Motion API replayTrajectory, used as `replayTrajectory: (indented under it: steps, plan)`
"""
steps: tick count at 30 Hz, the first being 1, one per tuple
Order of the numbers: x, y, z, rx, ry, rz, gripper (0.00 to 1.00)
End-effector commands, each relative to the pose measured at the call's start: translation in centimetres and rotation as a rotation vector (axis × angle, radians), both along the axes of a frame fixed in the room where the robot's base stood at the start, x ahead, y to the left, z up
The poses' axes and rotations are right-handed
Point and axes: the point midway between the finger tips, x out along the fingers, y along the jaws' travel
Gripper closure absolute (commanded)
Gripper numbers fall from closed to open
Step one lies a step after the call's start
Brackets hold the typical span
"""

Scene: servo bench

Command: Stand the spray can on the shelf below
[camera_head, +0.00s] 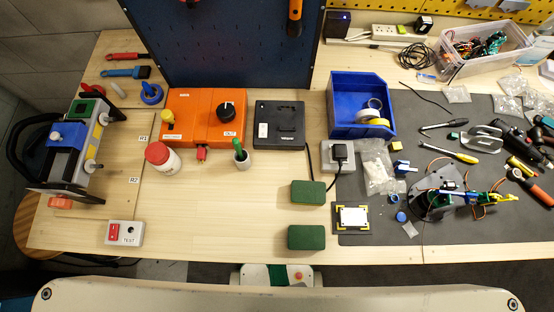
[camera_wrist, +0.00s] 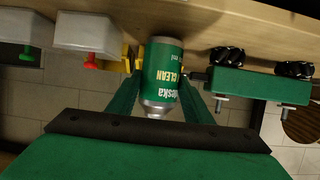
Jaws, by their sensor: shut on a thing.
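I cannot tell whether the can touches that wood. Neither the can nor the shelf below can be made out in the head view.
In the wrist view a box with a green knob (camera_wrist: 30,25), a box with a red knob (camera_wrist: 90,32) and a green wheeled piece (camera_wrist: 260,86) flank the can. In the head view the wooden bench (camera_head: 230,210) holds several tools and a blue bin (camera_head: 345,128).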

Motion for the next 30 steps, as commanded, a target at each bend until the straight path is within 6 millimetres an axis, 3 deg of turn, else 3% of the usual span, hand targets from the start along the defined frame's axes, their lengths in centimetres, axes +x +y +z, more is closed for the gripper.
replayTrajectory:
  steps: [17,18,20,30]
  plan:
    - [0.09,0.11,-1.15,0.001,-0.002,0.002,0.88]
    - [-0.03,0.08,-1.23,0.0,-0.001,0.002,0.49]
    - [-0.02,0.08,-1.2,0.0,-0.001,0.002,0.35]
    - [-0.03,0.07,-1.14,0.0,-0.001,0.001,0.35]
